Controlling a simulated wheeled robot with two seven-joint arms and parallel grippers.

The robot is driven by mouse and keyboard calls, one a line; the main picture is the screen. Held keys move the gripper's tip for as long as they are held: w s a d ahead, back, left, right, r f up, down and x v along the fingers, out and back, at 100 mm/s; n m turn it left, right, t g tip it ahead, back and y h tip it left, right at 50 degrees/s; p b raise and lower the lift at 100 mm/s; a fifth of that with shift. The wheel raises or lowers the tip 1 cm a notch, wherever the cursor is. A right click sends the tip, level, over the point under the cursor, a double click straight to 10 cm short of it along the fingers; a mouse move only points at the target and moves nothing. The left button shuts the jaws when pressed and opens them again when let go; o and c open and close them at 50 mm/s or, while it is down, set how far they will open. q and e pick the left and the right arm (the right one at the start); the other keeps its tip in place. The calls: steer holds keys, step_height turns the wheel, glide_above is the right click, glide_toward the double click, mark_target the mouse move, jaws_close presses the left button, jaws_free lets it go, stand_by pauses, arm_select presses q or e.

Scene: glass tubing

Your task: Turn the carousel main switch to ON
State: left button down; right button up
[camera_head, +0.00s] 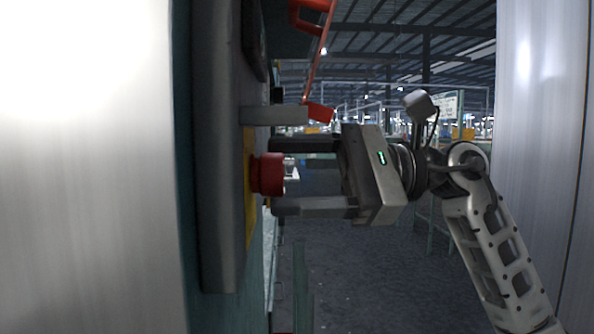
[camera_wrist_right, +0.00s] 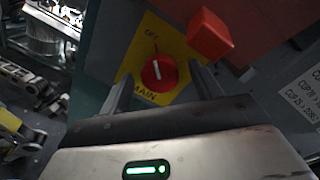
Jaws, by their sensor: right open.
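The main switch is a round red knob (camera_wrist_right: 158,72) with a white pointer line, on a yellow plate (camera_wrist_right: 180,48) lettered MAIN and apparently OFF. The pointer line runs nearly up and down in the right wrist view. In the head view the knob (camera_head: 268,174) sticks out from the panel (camera_head: 218,160) at left. My right gripper (camera_head: 275,176) faces the panel, open, with one finger above and one below the knob. In the wrist view its fingers stand on both sides of the knob; whether they touch it I cannot tell. My left gripper is not in view.
A grey bar with a red end (camera_head: 320,113) juts out just above the upper finger. A red block (camera_wrist_right: 209,35) shows near the right finger. White printed labels (camera_wrist_right: 300,95) are on the panel. A plain pale surface fills the far left; open floor (camera_head: 350,270) lies beyond.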

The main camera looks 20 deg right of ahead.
steer(key=c, duration=1)
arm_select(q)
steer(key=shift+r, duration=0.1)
arm_select(e)
steer(key=shift+o, duration=0.2)
arm_select(q)
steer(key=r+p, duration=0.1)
steer(key=p, duration=0.2)
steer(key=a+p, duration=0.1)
steer(key=p, duration=0.1)
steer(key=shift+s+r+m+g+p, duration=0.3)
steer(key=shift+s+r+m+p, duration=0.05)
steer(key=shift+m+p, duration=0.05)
arm_select(e)
steer(key=m+t, duration=0.1)
steer(key=m, duration=1.7)
steer(key=shift+f+m+t+y, duration=0.1)
steer(key=shift+m+t+y, duration=0.2)
steer(key=shift+t, duration=0.1)
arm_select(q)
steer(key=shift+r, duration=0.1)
arm_select(e)
steer(key=shift+f, duration=0.1)
steer(key=o, duration=1)
steer(key=shift+c, duration=0.2)
